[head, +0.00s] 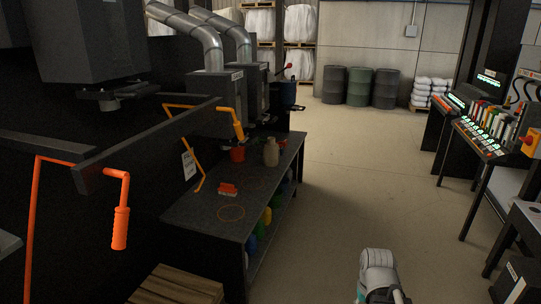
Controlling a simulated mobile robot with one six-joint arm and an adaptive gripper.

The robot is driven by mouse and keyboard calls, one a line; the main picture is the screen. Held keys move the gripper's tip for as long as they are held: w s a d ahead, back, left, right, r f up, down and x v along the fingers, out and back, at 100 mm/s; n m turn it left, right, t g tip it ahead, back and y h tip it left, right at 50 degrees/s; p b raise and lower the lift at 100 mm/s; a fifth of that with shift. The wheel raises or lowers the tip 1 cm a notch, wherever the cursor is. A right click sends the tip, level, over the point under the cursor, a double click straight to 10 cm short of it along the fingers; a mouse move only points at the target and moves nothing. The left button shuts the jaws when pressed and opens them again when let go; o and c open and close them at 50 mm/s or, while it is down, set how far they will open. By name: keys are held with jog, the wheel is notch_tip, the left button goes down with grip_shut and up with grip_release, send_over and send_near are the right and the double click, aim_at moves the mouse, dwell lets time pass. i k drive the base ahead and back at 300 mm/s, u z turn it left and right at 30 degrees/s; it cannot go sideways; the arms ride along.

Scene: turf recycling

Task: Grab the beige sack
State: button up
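A small beige object with a narrow neck (271,152), which looks like the beige sack, stands upright near the far right end of the dark workbench (202,213). It is small in the head view, so its surface detail is hard to tell. A white part of my arm shows at the bottom edge, right of the bench and well apart from the beige object. My gripper is not visible.
Orange crank handles (121,228) stick out at left. A wooden pallet (178,286) lies in front. Open floor (365,190) runs between bench and control panels (480,135).

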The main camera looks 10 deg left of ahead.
aim_at(272, 154)
jog(key=z, duration=0.2)
jog(key=i, duration=0.95)
jog(key=z, duration=0.4)
jog(key=i, duration=2.35)
jog(key=u, duration=0.6)
jog(key=i, duration=0.7)
jog(key=u, duration=1)
jog(key=i, duration=0.9)
jog(key=u, duration=0.5)
